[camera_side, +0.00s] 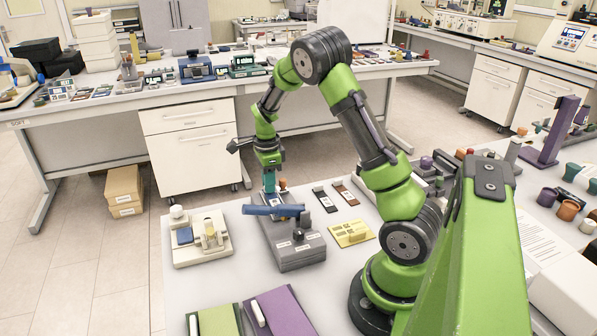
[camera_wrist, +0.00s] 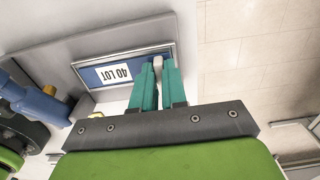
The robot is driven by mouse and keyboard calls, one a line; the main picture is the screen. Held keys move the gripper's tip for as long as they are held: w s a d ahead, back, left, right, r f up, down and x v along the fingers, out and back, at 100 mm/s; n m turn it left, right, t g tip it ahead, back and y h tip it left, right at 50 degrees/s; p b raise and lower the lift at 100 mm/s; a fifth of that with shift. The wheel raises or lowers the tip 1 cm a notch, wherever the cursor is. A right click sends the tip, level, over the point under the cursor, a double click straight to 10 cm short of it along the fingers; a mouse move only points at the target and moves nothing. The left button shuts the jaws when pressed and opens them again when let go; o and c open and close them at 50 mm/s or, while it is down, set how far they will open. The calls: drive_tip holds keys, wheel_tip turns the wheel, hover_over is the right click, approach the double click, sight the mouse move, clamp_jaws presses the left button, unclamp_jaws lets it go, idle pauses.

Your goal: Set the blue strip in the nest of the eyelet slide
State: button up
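The blue strip (camera_wrist: 135,68), with a white "40 LOT" label, lies within the pale-rimmed nest (camera_wrist: 78,72) in the wrist view. I cannot tell whether it sits fully down. The nest belongs to the grey eyelet slide (camera_side: 303,255), which has a blue bar (camera_side: 262,210) and a dark knob. My gripper (camera_wrist: 158,66) points down at one end of the strip. Its teal fingers are close together on either side of a narrow pale tab there, seemingly touching it. In the side view my gripper (camera_side: 270,190) is at the slide's far end, and the strip is mostly hidden.
A beige fixture (camera_side: 203,250) with a blue pad stands left of the slide. A black strip (camera_side: 325,199), a brown strip (camera_side: 346,193) and a yellow plate (camera_side: 351,233) lie to the right. Green (camera_side: 220,320) and purple (camera_side: 285,312) blocks lie in front.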

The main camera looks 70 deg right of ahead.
drive_tip(key=o, duration=0.4)
drive_tip(key=shift+r, duration=0.1)
wheel_tip(320, 180, up, 12)
drive_tip(key=s+a+r+n+t, duration=0.2)
drive_tip(key=s+a+n, duration=0.3)
drive_tip(key=a+n, duration=0.2)
drive_tip(key=s+a+r+n+t+y, duration=0.1)
drive_tip(key=s+a+r+n+t, duration=0.1)
drive_tip(key=a+n, duration=0.6)
drive_tip(key=s+a+r+n+t+y, duration=0.1)
drive_tip(key=s+a+r+n+t, duration=0.2)
drive_tip(key=s+a+n, duration=0.4)
drive_tip(key=shift+s+a+r+n, duration=0.1)
drive_tip(key=shift+s+a+n, duration=0.15)
drive_tip(key=shift+a, duration=0.2)
drive_tip(key=shift+s+a+r+n, duration=0.1)
drive_tip(key=shift+a+n, duration=0.15)
drive_tip(key=shift+a, duration=0.2)
